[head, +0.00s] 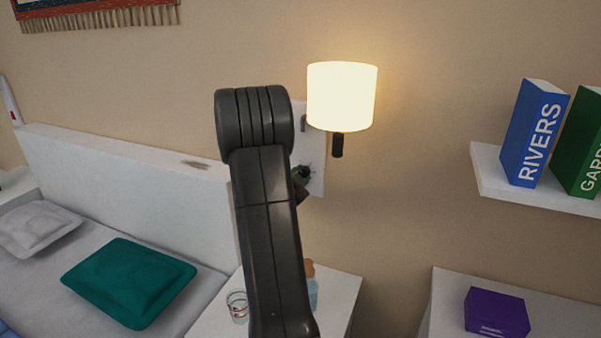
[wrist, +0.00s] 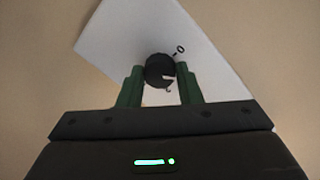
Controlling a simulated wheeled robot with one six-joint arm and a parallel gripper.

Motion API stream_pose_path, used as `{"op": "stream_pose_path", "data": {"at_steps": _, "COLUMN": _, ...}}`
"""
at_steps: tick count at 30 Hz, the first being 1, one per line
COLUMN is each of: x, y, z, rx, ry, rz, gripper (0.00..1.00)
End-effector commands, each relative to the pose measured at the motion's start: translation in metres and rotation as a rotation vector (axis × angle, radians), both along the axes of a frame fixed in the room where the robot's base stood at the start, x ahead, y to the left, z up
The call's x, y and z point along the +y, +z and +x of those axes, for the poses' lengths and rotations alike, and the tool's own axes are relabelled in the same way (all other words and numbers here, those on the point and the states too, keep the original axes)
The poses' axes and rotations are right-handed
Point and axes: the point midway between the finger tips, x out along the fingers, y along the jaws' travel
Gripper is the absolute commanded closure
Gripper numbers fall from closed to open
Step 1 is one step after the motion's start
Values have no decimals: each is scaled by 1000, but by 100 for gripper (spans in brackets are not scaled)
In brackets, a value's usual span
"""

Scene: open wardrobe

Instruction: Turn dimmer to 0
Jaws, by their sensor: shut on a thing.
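The dimmer knob (wrist: 158,70) is a dark round knob with a light notch on its lower right side. It sits on a white wall plate (wrist: 115,35) that looks tilted in the wrist view. A "0" mark with a short line shows just above and right of the knob. My gripper (wrist: 160,78) has its two green fingers on either side of the knob, shut on it. In the head view my gripper (head: 303,174) is at the plate (head: 317,183), partly hidden behind my arm. The wall lamp (head: 342,96) above right of it is lit.
A blue book (head: 535,132) and a green book stand on a white shelf (head: 540,200) at right. A nightstand (head: 340,290) below holds a glass (head: 237,306) and a bottle (head: 311,290). A bed with a teal pillow (head: 130,282) lies at left. Bare wall separates lamp and shelf.

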Motion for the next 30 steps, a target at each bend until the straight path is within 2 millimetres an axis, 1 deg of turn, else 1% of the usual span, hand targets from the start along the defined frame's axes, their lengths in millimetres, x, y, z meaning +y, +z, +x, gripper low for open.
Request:
{"op": "stream_pose_path", "data": {"at_steps": 18, "x": 0, "y": -2, "z": -1, "rx": 226, "ry": 1, "rz": -533, "gripper": 91}}
{"op": "stream_pose_path", "data": {"at_steps": 24, "x": 0, "y": -3, "z": -1, "rx": 285, "ry": 1, "rz": -673, "gripper": 91}}
{"op": "stream_pose_path", "data": {"at_steps": 30, "x": 0, "y": -3, "z": -1, "rx": 325, "ry": 2, "rz": -773, "gripper": 91}}
